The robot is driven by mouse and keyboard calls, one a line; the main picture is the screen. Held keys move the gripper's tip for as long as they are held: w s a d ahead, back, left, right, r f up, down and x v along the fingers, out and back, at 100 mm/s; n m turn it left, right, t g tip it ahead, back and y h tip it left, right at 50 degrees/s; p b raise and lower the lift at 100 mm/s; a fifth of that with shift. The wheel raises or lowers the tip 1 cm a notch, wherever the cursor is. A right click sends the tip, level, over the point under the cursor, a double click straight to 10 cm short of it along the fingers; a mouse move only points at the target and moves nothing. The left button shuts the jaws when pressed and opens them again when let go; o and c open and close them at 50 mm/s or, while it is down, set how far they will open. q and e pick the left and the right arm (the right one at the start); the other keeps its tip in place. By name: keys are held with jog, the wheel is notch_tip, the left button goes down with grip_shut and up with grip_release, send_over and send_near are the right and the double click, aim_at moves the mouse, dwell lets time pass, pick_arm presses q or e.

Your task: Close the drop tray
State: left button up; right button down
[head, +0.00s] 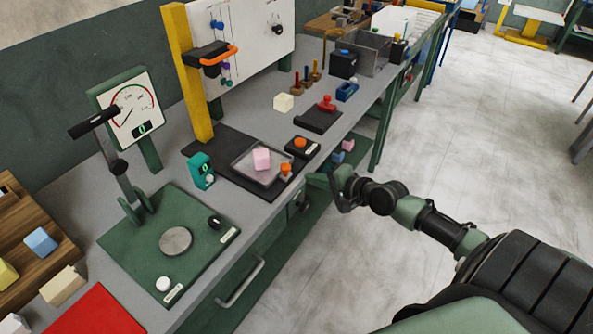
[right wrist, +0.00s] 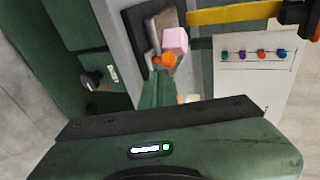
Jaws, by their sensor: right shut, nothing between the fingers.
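The drop tray (head: 243,163) is a shallow grey tray on a black base plate at the bench's front edge. A pink foam block (head: 261,158) sits in it, and an orange knob (head: 285,170) is at its front. My right gripper (head: 314,180) is shut and empty, just in front of the knob, at the bench edge. In the right wrist view, the shut fingers (right wrist: 158,88) point at the orange knob (right wrist: 168,59), with the pink block (right wrist: 175,39) behind it. I cannot tell whether the fingers touch the knob. My left gripper is not in view.
A yellow column (head: 187,80) with an orange handle (head: 219,56) stands behind the tray. A teal box (head: 201,171) is left of it, and a black box with an orange button (head: 301,146) is right. A drawer handle (head: 241,281) juts from the bench front. The floor beside the bench is clear.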

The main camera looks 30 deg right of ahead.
aim_at(255, 153)
jog(key=x, duration=0.4)
jog(key=r+x, duration=0.1)
jog(key=x, duration=0.1)
jog(key=shift+w+a+p, duration=0.15)
jog(key=shift+w+p, duration=0.2)
jog(key=shift+w, duration=0.25)
jog(key=shift+f, duration=0.1)
jog(key=shift+w+a, duration=0.25)
jog(key=shift+w, duration=0.35)
jog(key=w+a+b, duration=0.1)
jog(key=w, duration=0.3)
jog(key=w+a+b, duration=0.1)
jog(key=w+a, duration=0.1)
jog(key=w, duration=0.1)
jog(key=w+a+b, duration=0.1)
jog(key=w+a, duration=0.1)
jog(key=w, duration=0.2)
jog(key=shift+w+f, duration=0.1)
jog(key=shift+w, duration=0.2)
jog(key=shift+w+a+b, duration=0.2)
jog(key=shift+w+b, duration=0.2)
jog(key=shift+w, duration=0.25)
jog(key=shift+r, duration=0.25)
jog(key=shift+r, duration=0.1)
